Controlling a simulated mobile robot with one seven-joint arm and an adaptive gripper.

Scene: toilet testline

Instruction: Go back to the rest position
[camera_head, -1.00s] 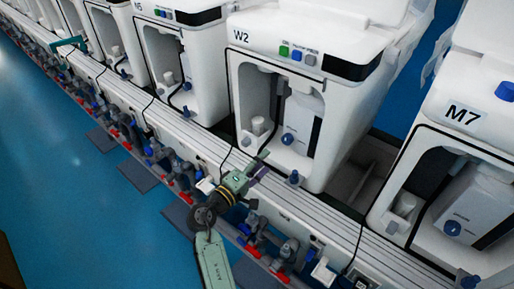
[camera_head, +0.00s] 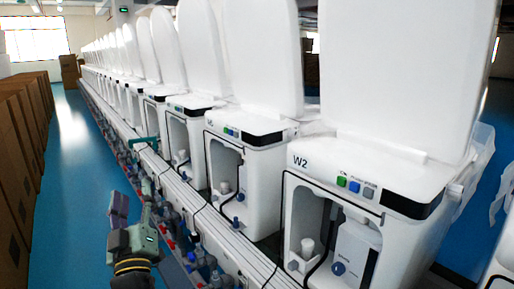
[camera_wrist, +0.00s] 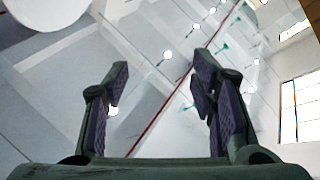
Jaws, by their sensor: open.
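My gripper (camera_head: 132,205) shows at the lower left of the head view, raised with its fingers pointing up, over the blue floor side of the test line. In the wrist view my gripper (camera_wrist: 160,85) has its two purple-padded fingers wide apart, with nothing between them. Behind the fingers the wrist view shows the ceiling (camera_wrist: 150,35) with several lamps. The toilet unit marked W2 (camera_head: 335,215) stands at the right of the head view, apart from my gripper.
A long row of white toilet units with raised lids (camera_head: 245,50) runs into the distance. A rail with pipes and valves (camera_head: 185,235) runs along its front. Brown boxes (camera_head: 22,150) line the left side. The blue floor (camera_head: 80,190) between is clear.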

